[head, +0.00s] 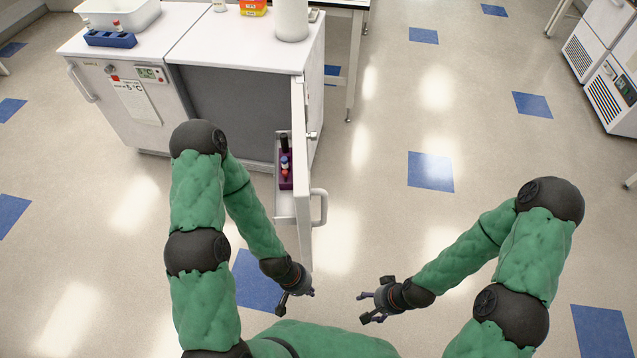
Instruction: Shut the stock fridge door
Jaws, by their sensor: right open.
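The stock fridge is a white under-counter cabinet (250,40). Its right-hand door (300,130) stands wide open, swung out towards me and seen nearly edge-on. The door's bar handle (319,207) is on its right face, near the free end. A shelf on the door's inner side holds a purple rack (285,180) with small tubes. My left gripper (297,300) is open and empty, below the door's free end. My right gripper (365,307) is open and empty, to the right of the door and below the handle.
The left-hand door (125,105), with a display and a paper label, is shut. A white tub (120,14), a blue rack (110,39) and a white bottle (291,20) stand on top. Floor right of the open door is clear. White machines (605,70) stand far right.

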